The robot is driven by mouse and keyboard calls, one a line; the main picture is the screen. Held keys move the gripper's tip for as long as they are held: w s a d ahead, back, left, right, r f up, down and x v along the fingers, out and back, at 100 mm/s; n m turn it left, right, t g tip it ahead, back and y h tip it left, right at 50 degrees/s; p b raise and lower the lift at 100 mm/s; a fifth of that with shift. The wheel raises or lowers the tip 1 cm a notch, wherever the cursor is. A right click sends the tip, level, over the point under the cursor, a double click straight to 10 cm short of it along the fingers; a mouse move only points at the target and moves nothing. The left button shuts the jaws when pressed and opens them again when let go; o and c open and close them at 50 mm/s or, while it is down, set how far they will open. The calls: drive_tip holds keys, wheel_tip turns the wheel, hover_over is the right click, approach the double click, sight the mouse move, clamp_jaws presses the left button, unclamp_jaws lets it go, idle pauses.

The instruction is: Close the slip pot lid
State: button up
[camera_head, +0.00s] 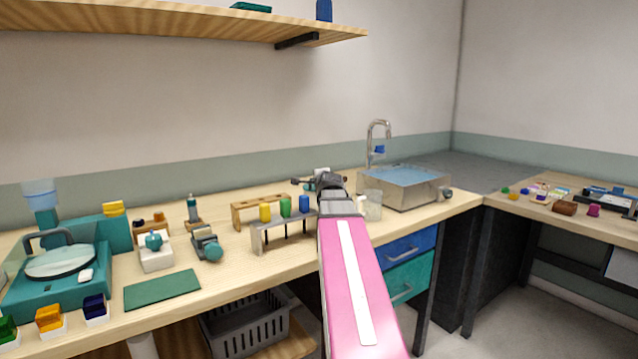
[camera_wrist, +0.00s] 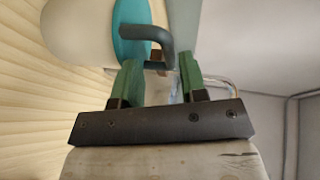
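In the wrist view, a teal round lid (camera_wrist: 130,20) with a dark grey bent handle (camera_wrist: 155,38) is at the top. It lies against a white rounded pot body (camera_wrist: 80,28), which I take to be the slip pot. I cannot tell whether the lid is fully seated. My gripper (camera_wrist: 162,72) has its green fingers apart, with the handle's end at the gap between their tips. A space shows beside the right finger, and no grip on the handle is visible. In the head view my gripper (camera_head: 318,180) is at the table's back, and my pink arm hides what is below.
A rack with coloured bottles (camera_head: 285,222) stands just left of my arm. A pale jar (camera_head: 373,206) and a metal sink (camera_head: 405,190) with a tap (camera_head: 376,140) are just right. A shelf (camera_head: 180,22) hangs above. A green mat (camera_head: 162,289) lies at the front left.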

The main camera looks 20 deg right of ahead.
drive_tip(key=v, duration=0.9)
drive_tip(key=shift+s, duration=0.35)
